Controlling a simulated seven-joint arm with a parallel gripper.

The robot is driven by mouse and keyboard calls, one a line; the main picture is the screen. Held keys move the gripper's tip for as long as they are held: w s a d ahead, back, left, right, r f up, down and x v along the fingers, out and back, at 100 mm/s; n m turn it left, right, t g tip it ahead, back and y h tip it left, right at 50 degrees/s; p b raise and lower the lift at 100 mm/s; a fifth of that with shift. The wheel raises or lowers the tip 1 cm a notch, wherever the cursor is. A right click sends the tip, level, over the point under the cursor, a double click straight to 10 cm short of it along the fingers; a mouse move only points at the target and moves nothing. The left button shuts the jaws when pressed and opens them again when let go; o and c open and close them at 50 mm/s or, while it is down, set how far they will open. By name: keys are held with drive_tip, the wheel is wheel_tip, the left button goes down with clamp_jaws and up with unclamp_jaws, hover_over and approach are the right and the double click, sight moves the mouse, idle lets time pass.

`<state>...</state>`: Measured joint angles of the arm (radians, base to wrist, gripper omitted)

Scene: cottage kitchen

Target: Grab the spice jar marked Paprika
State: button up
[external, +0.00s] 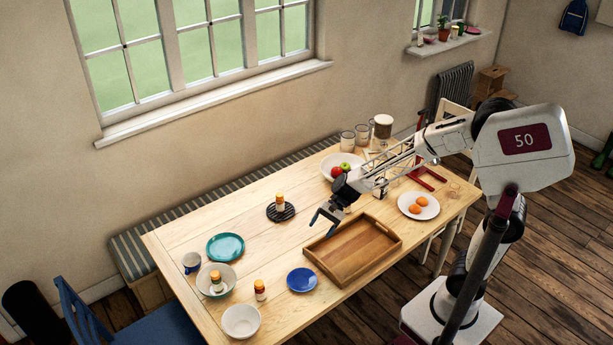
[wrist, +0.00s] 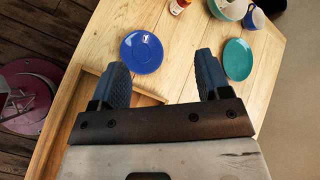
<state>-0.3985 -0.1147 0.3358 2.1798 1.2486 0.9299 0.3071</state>
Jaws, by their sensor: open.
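Three small spice jars with orange-yellow caps show in the external view; their labels are too small to read. One jar (external: 280,203) stands on a round black trivet (external: 271,214). One jar (external: 216,283) stands in a pale bowl (external: 230,273). One jar (external: 260,290) stands on the bare table, left of the blue plate; part of a jar (wrist: 178,5) also shows at the top edge of the wrist view. My gripper (external: 326,220) is open and empty above the table, between the trivet and the wooden tray. Its two fingers (wrist: 162,78) are wide apart in the wrist view.
The wooden tray (external: 318,253) lies below and right of my gripper. A fruit bowl (external: 330,162) and canisters stand behind. Bare table surrounds the trivet.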

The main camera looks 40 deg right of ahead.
drive_tip(key=w+a+f+m+y, duration=0.1)
drive_tip(key=w+a+f+m, duration=0.1)
drive_tip(key=a+f, duration=0.3)
drive_tip(key=w+a+f+m+y, duration=0.1)
drive_tip(key=a+f+m, duration=0.1)
drive_tip(key=a, duration=0.5)
drive_tip(key=m+t+y, duration=0.1)
drive_tip(key=m+t, duration=0.1)
drive_tip(key=m, duration=0.3)
approach(262, 281)
drive_tip(key=x, duration=0.4)
drive_tip(key=shift+d+r, duration=0.1)
drive_tip(key=shift+g, duration=0.3)
drive_tip(key=shift+x, duration=1.3)
drive_tip(key=shift+x, duration=2.6)
drive_tip(key=shift+w, duration=0.1)
drive_tip(key=shift+c, duration=0.3)
clamp_jaws()
